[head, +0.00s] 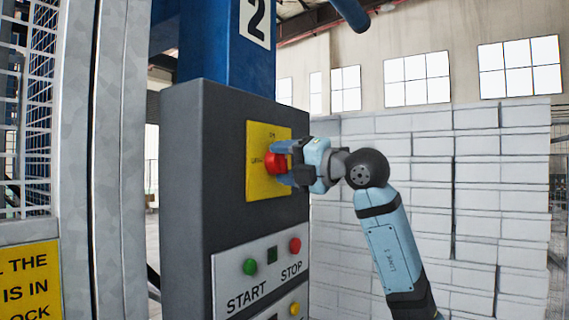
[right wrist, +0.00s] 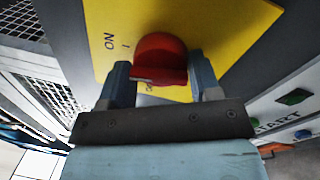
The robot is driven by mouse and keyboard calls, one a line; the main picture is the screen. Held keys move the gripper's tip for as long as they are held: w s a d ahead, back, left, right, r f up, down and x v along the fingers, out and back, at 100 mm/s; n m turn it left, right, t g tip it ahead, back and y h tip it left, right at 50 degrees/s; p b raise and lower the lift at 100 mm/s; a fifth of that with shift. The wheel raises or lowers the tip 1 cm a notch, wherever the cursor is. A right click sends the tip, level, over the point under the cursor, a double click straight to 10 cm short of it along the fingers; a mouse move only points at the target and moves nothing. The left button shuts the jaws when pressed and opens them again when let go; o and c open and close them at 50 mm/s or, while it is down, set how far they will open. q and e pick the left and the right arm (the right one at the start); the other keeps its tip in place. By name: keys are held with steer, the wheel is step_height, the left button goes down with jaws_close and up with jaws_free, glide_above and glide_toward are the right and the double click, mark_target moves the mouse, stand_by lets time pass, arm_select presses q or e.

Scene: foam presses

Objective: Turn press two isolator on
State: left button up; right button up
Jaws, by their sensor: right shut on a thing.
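The press two isolator is a red rotary knob (head: 274,163) on a yellow plate (head: 258,185), on the front of a dark grey control box (head: 200,190) below a number 2 sign. My right gripper (head: 283,163) is at the knob, its fingers on either side of it and shut on it. In the right wrist view the red knob (right wrist: 160,60) lies between the two fingers (right wrist: 160,85), with "ON" and "I" readable on the yellow plate (right wrist: 215,35). The other lettering is partly hidden. My left gripper is not in view.
Below the isolator is a panel with a green START button (head: 250,267) and a red STOP button (head: 295,245). A mesh guard (head: 38,110) and a yellow warning sign (head: 28,282) are at left. White stacked blocks (head: 400,150) fill the right behind my arm.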

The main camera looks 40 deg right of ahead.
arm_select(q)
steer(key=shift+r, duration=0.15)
arm_select(e)
steer(key=shift+m, duration=1.3)
steer(key=shift+a+f+m+h, duration=0.1)
steer(key=shift+f+m+h, duration=0.05)
steer(key=shift+m+h, duration=0.15)
steer(key=o, duration=0.9)
steer(key=shift+c, duration=0.2)
arm_select(q)
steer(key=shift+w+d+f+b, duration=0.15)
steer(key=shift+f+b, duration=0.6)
steer(key=shift+b, duration=0.4)
arm_select(e)
steer(key=v, duration=1.3)
steer(key=shift+s+d, duration=0.2)
steer(key=shift+s, duration=0.15)
